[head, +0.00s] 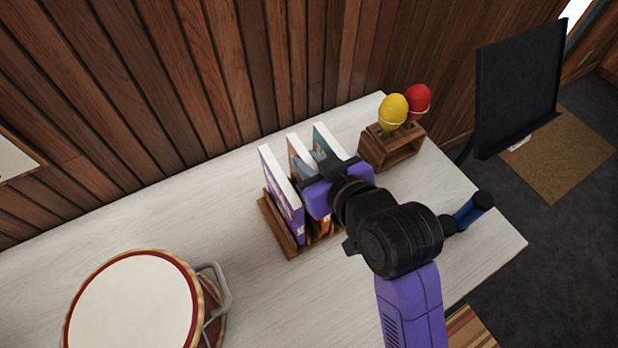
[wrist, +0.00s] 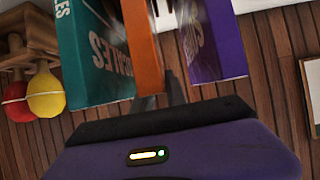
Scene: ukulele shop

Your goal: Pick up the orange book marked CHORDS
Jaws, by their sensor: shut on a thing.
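The orange book (head: 323,227) stands upright in a wooden rack (head: 277,226) on the table, between a purple book (head: 283,196) and a teal book (head: 328,141). In the wrist view the orange book (wrist: 142,45) shows edge-on, and I cannot read its marking. The teal book (wrist: 88,60) beside it reads "SCALES", and the purple book (wrist: 216,40) stands to its right with a gap. My gripper (head: 312,172) is over the rack, shut on the orange book. Its dark fingers (wrist: 162,97) show at the book's near end and are partly hidden.
A wooden holder (head: 393,150) with a yellow shaker (head: 393,110) and a red shaker (head: 418,101) stands behind the rack to the right. A drum (head: 135,305) sits at front left.

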